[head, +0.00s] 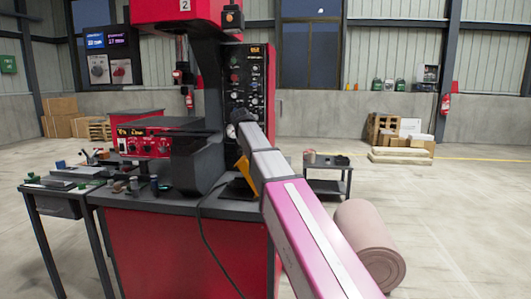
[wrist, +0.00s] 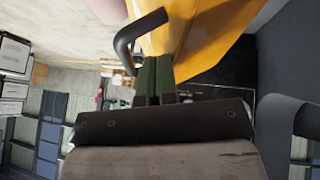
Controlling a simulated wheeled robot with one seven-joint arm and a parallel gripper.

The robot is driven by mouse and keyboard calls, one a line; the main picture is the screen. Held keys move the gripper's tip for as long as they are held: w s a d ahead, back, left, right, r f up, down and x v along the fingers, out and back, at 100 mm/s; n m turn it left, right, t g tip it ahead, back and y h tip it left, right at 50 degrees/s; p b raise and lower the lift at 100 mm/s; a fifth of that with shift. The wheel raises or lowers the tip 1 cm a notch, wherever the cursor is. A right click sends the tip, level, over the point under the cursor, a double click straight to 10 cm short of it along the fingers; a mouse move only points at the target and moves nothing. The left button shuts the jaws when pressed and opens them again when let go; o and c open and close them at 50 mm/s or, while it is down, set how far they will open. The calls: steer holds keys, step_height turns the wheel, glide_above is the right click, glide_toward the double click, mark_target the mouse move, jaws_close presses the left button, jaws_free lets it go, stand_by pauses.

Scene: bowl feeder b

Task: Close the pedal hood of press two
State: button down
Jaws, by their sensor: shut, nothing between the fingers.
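Press two (head: 190,10) is a red and black machine with a "2" plate, left of centre in the head view. Its yellow hood (head: 240,187) shows as a small slanted piece beside my arm and is partly hidden. In the wrist view the yellow hood (wrist: 205,35) fills the top middle, with a black bent handle (wrist: 124,45) on its left side. My gripper (wrist: 156,62) is shut and empty, its green fingers close to the hood and just beside the handle. I cannot tell whether they touch, or how far open the hood stands.
A side table (head: 60,190) with small parts stands left of the press. A dark cable (head: 215,255) hangs down the red cabinet front. A pinkish roll (head: 370,245) lies on the floor right of my arm, near a small black cart (head: 330,175). The floor farther right is clear.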

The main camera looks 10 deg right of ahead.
steer(key=shift+h, duration=0.6)
steer(key=a, duration=0.2)
steer(key=w+a+f, duration=0.1)
steer(key=a, duration=0.3)
steer(key=shift+w+f, duration=0.2)
steer(key=shift+w, duration=0.15)
steer(key=shift+w+a+f, duration=0.15)
steer(key=shift+a+f, duration=0.1)
steer(key=shift+a, duration=0.35)
